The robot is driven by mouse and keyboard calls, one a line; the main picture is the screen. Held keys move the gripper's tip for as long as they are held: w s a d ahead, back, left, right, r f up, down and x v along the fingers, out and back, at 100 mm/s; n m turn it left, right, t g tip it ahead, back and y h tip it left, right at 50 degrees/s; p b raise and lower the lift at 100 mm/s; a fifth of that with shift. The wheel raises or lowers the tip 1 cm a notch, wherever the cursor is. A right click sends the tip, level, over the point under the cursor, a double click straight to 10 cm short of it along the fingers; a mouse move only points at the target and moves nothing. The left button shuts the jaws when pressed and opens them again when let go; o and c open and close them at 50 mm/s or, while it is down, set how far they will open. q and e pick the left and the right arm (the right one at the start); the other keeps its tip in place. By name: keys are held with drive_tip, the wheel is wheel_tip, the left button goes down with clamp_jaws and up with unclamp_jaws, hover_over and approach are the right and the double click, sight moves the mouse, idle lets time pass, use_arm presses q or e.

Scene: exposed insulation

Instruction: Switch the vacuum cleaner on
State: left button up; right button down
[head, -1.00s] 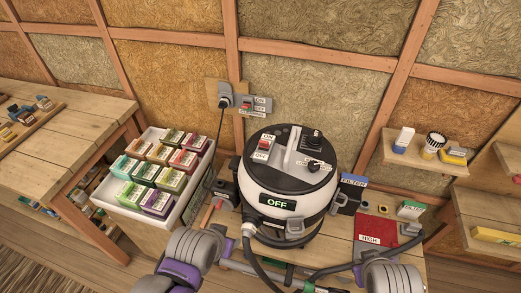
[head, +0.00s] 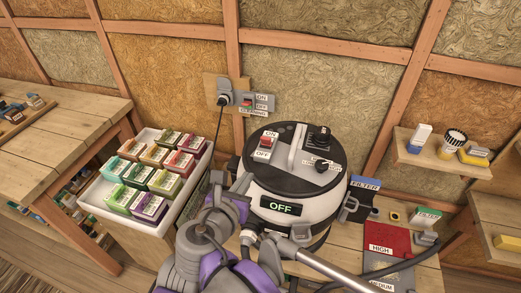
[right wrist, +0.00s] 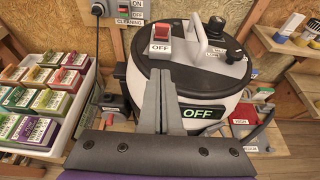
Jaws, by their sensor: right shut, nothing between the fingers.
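The vacuum cleaner (head: 325,190) is a white and black drum on the low wooden table. Its display (head: 281,208) reads OFF. A red rocker switch (head: 268,140) with ON and OFF labels sits on its top; the right wrist view shows this switch (right wrist: 162,32) above my fingers. A dial (head: 322,165) is on the top's right side. My right gripper (head: 243,182) is at the drum's front left, below the switch. In the right wrist view my right gripper (right wrist: 151,75) is shut and empty, its fingers pointing toward the vacuum's top. My left gripper is not in view.
A wall switch (head: 249,103) labelled CLEANING is beside a plugged-in socket (head: 224,98); a black cord hangs from it. A white tray (head: 88,198) of coloured boxes stands left. A hose crosses the front.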

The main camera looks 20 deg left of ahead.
idle(0.3)
approach(266, 143)
drive_tip(key=f, duration=0.1)
drive_tip(key=w+f, duration=0.1)
drive_tip(key=f, duration=0.1)
drive_tip(key=shift+w+f, duration=0.35)
drive_tip(key=shift+w, duration=0.05)
drive_tip(key=w, duration=0.1)
drive_tip(key=w+r, duration=0.1)
drive_tip(key=shift+w+r, duration=0.3)
drive_tip(key=shift+w, duration=0.6)
drive_tip(key=shift+s, duration=0.1)
